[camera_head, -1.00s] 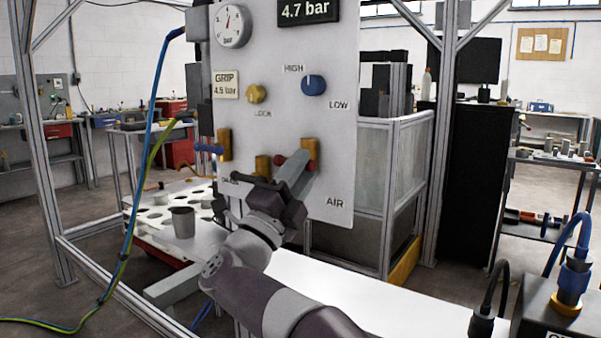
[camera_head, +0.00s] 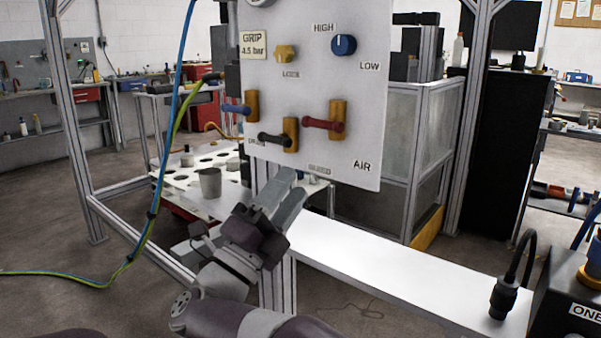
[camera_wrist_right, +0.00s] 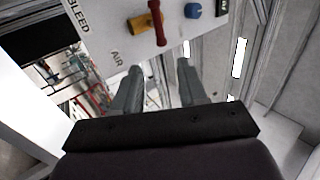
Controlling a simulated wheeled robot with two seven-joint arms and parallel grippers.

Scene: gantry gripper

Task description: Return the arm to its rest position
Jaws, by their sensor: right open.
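My right gripper (camera_head: 284,190) is open and empty, below the lower edge of the white control panel (camera_head: 290,110). In the right wrist view its two fingers (camera_wrist_right: 158,75) stand apart with nothing between them. On the panel are a red-handled valve (camera_head: 325,124), a black-handled valve (camera_head: 277,139) and a blue-handled valve (camera_head: 238,108). The red handle (camera_wrist_right: 157,22) also shows near the fingers in the right wrist view, apart from them. The blue knob (camera_head: 343,44) and yellow knob (camera_head: 285,53) sit higher up. My left gripper is not in view.
A white shelf (camera_head: 380,271) runs below the panel to the right. A grey cup (camera_head: 209,182) stands by a tray with round holes (camera_head: 180,176) at left. Blue and green hoses hang at left. A black box with a cable (camera_head: 560,300) stands at lower right.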

